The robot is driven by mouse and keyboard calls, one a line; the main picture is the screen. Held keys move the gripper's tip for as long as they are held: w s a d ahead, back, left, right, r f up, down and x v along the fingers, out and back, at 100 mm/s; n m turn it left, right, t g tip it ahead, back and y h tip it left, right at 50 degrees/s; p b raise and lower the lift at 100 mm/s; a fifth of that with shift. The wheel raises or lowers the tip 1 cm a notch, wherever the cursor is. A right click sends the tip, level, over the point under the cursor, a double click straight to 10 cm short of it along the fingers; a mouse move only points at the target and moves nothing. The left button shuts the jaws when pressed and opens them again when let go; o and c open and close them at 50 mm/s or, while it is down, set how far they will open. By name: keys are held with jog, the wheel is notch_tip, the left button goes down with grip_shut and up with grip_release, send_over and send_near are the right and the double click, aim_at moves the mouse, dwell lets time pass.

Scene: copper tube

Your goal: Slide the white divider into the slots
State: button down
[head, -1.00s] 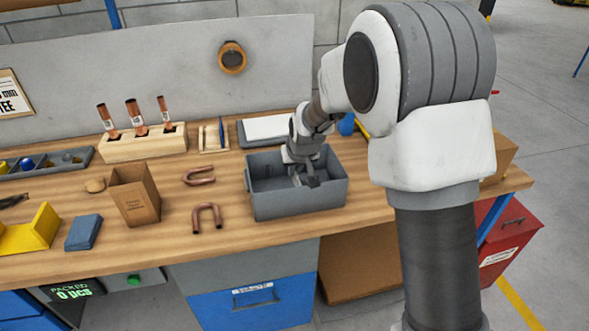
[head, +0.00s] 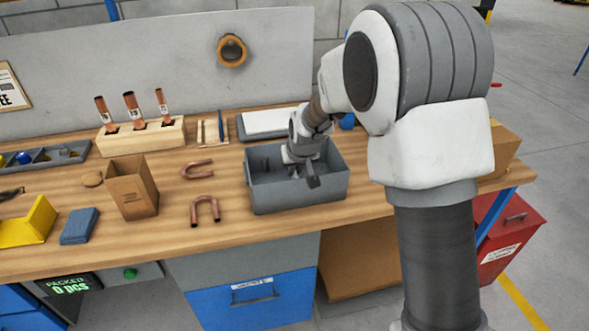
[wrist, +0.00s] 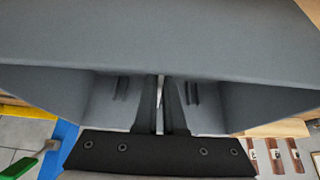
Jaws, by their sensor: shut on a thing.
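A grey open-topped bin (head: 298,195) stands near the front edge of the bench, and my gripper (head: 303,172) reaches down inside it. In the wrist view the two dark fingers of my gripper (wrist: 161,108) are close together on a thin pale strip (wrist: 160,106), which looks like the white divider edge-on. Most of the divider is hidden by the fingers. Short paired ridges, like slot rails (wrist: 120,90), show on the bin wall to the left of the fingers, and another set (wrist: 192,93) to the right. I cannot tell whether the divider sits in them.
A grey tray with a white top (head: 268,124) lies behind the bin. Copper U-bends (head: 205,210), a cardboard box (head: 133,188) and a wooden block with copper tubes (head: 142,135) stand to the left. A brown carton (head: 497,150) is at the right end.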

jog(key=shift+f+b, duration=0.35)
jog(key=shift+f, duration=0.15)
jog(key=c, duration=0.9)
grip_release()
jog(key=shift+r, duration=0.1)
jog(key=p+v, duration=0.1)
jog(key=v, duration=1.6)
jog(key=shift+s+r, duration=0.1)
